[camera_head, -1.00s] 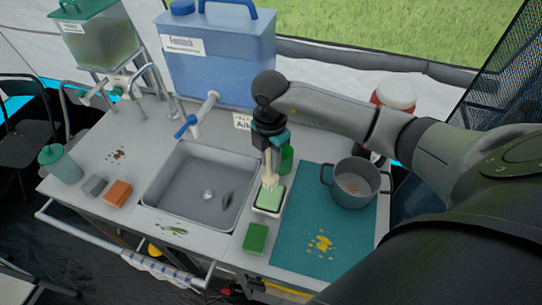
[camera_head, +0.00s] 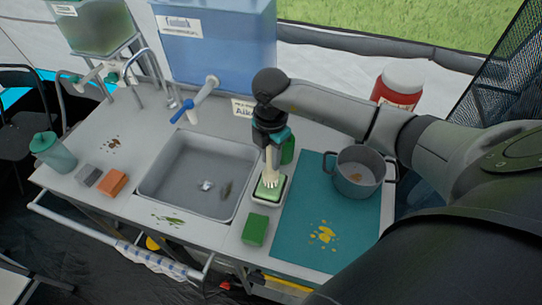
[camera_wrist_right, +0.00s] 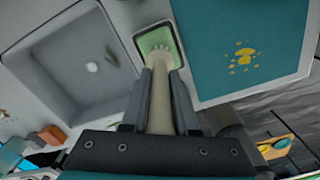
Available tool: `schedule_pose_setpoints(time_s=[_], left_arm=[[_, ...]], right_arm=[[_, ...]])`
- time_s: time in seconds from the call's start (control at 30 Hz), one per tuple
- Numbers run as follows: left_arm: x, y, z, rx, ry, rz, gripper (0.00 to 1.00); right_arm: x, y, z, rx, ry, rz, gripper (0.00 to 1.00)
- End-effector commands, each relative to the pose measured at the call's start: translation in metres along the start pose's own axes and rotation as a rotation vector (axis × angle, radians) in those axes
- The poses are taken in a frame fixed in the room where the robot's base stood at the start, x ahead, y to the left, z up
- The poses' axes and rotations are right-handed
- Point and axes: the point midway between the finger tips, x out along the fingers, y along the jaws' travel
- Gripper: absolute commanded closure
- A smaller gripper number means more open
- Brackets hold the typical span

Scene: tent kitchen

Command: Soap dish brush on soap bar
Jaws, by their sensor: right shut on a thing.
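My right gripper (camera_head: 272,137) is shut on the handle of a pale dish brush (camera_head: 270,172). The brush points down, its bristle end at the light green soap bar (camera_head: 262,191). The bar lies in a white soap dish (camera_head: 281,193) between the sink and the teal mat. The bristles look to be touching the bar. In the right wrist view the brush handle (camera_wrist_right: 161,100) runs between the fingers to the soap bar (camera_wrist_right: 153,40), where the brush head is hard to make out. My left gripper is not in view.
The sink (camera_head: 197,175) is left of the soap dish. A green sponge (camera_head: 255,229) lies in front of the dish and a green bottle (camera_head: 288,149) stands behind it. A pot (camera_head: 358,175) stands on the teal mat (camera_head: 305,205). A blue water container (camera_head: 215,50) is behind.

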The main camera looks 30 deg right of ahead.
Motion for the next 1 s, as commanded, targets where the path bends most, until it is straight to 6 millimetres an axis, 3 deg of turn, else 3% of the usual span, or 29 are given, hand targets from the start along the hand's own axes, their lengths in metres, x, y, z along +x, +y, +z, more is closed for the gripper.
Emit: schedule_pose_setpoints(time_s=[1.0], left_arm=[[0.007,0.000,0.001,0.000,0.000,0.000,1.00]], right_arm=[[0.010,0.000,0.000,0.000,0.000,0.000,1.00]])
